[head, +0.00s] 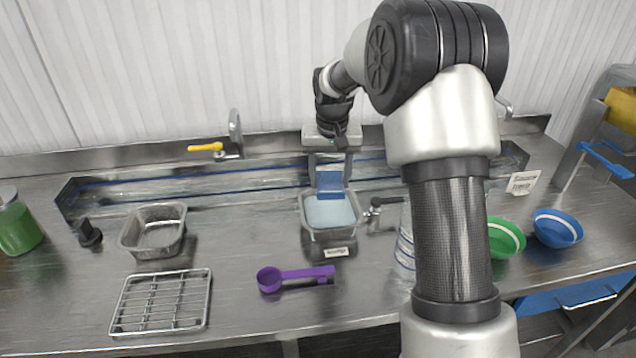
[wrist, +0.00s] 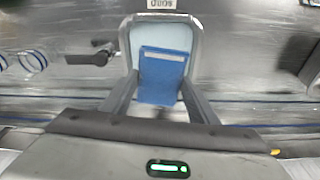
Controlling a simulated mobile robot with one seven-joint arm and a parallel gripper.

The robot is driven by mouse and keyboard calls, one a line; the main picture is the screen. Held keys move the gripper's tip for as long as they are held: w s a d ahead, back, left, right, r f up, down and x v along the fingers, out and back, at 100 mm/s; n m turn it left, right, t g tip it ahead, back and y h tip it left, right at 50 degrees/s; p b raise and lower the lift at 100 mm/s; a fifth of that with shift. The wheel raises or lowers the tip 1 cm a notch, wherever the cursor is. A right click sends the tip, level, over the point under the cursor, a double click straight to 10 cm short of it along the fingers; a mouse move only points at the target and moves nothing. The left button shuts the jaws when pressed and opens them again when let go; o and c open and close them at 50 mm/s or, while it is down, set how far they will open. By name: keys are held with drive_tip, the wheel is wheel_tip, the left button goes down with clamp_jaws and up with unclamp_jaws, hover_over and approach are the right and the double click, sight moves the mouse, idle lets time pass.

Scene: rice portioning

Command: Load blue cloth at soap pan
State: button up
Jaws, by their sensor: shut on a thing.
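The blue cloth (head: 329,181) hangs between the fingers of my gripper (head: 330,172) at the far end of the soap pan. In the wrist view the cloth (wrist: 162,76) shows as a flat blue rectangle between the two fingers of my gripper (wrist: 160,92). The soap pan (head: 318,232) is a metal pan with pale blue liquid and a small label on its front. It also shows in the wrist view (wrist: 131,32), behind the cloth. My gripper is shut on the cloth. I cannot tell whether the cloth touches the liquid.
An empty metal pan (head: 153,230), a wire rack (head: 161,302) and a purple scoop (head: 296,277) are on the steel counter left and front. Green (head: 505,238) and blue (head: 557,228) bowls sit right.

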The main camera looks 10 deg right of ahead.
drive_tip(key=shift+f+b, duration=2.95)
drive_tip(key=shift+f, duration=1.55)
drive_tip(key=shift+r, duration=0.1)
drive_tip(key=shift+r+p, duration=2.55)
drive_tip(key=shift+r, duration=0.9)
drive_tip(key=shift+r+p, duration=1.45)
drive_tip(key=shift+r, duration=0.55)
